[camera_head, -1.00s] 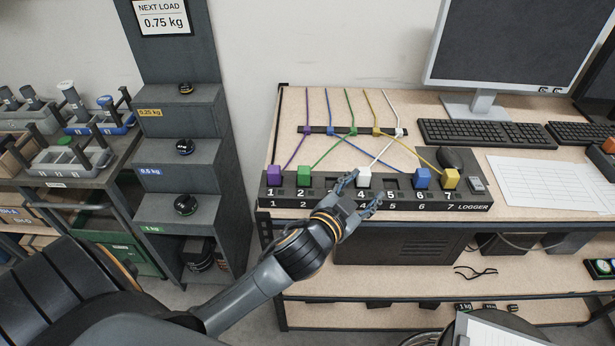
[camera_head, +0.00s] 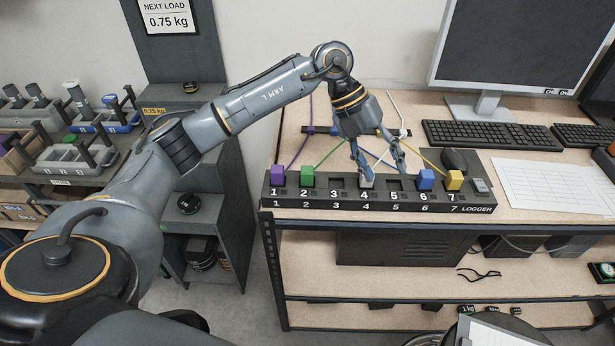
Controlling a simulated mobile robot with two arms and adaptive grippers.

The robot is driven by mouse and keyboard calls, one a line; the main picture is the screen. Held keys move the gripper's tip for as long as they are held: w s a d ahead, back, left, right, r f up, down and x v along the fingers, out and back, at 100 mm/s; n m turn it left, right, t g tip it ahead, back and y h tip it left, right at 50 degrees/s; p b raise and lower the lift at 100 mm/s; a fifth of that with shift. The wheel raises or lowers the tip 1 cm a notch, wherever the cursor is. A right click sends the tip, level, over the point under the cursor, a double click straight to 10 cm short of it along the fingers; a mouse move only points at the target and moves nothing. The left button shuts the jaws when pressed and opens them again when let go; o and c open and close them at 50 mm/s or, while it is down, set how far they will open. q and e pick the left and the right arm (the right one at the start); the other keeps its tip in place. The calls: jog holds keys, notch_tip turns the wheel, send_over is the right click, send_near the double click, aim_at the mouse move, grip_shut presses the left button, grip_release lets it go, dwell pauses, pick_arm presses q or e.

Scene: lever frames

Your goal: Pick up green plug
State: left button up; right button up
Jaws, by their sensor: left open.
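The green plug (camera_head: 307,175) stands in slot 2 of the black logger strip (camera_head: 400,204), near the strip's left end. Its green cable runs up and right behind my left gripper. My left gripper (camera_head: 381,168) points down over the strip around slots 4 and 5, right of the green plug and apart from it. Its fingers are open. The white plug (camera_head: 367,182) in slot 4 is partly hidden by the left finger; I cannot tell if they touch. My right gripper is not in view.
A purple plug (camera_head: 278,172) stands just left of the green one. A blue plug (camera_head: 426,178) and a yellow plug (camera_head: 454,179) are farther right. Slot 3 is empty.

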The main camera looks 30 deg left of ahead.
aim_at(307, 169)
pick_arm(q)
jog(key=s+a+r+n+g+y, duration=0.1)
jog(key=a+r+n+y, duration=0.15)
jog(key=a, duration=0.65)
jog(key=a+r+n+y, duration=0.15)
jog(key=a+y, duration=0.25)
jog(key=a, duration=0.5)
jog(key=f, duration=0.5)
jog(key=s+f+p, duration=0.1)
jog(key=f, duration=0.1)
jog(key=shift+s+d+f, duration=0.1)
jog(key=shift+d+f, duration=0.15)
jog(key=shift+d, duration=0.15)
jog(key=f+p, duration=0.1)
jog(key=f, duration=0.1)
jog(key=d+f+p, duration=0.1)
jog(key=f, duration=0.1)
jog(key=shift+f+p, duration=0.3)
jog(key=shift+s+f, duration=0.1)
jog(key=shift+f, duration=0.45)
jog(key=shift+d, duration=0.1)
grip_shut()
jog(key=shift+r, duration=0.1)
